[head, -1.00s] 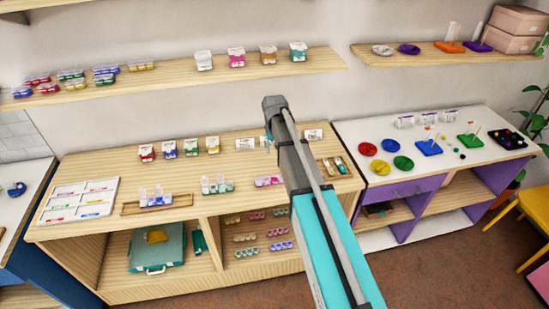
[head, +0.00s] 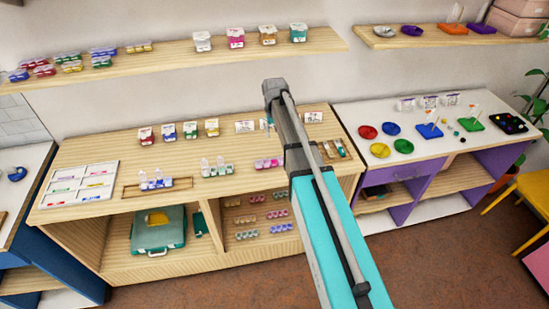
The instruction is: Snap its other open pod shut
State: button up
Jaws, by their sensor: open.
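On the wooden counter, a blue pod strip (head: 157,183) sits at the wooden tray (head: 184,183), with clear lids standing up on it. A green pod strip (head: 216,170) stands to its right, also with clear lids raised. A pink pod strip (head: 268,163) lies further right and looks low, with no raised lid that I can make out. The strips are too small to tell each pod's state. My arm reaches up across the middle of the view, and my gripper is hidden behind it. I see no strip being held.
A white sorting tray (head: 79,186) lies at the counter's left. Small boxes (head: 190,130) and white cards stand along the back. A shelf (head: 185,53) hangs above. Below are a green case (head: 158,230) and more strips. A white-topped table (head: 427,149) stands right.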

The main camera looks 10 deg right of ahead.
aim_at(275, 158)
jog(key=shift+f, duration=0.2)
notch_tip(275, 158, down, 14)
jog(key=b, duration=1.3)
jog(key=shift+r+b, duration=0.25)
jog(key=shift+b, duration=0.15)
grip_shut()
jog(key=shift+s+f+t, duration=0.15)
jog(key=shift+s+t, duration=0.2)
jog(key=shift+t, duration=0.15)
jog(key=shift+b, duration=0.3)
jog(key=shift+w+t, duration=0.1)
jog(key=shift+t, duration=0.2)
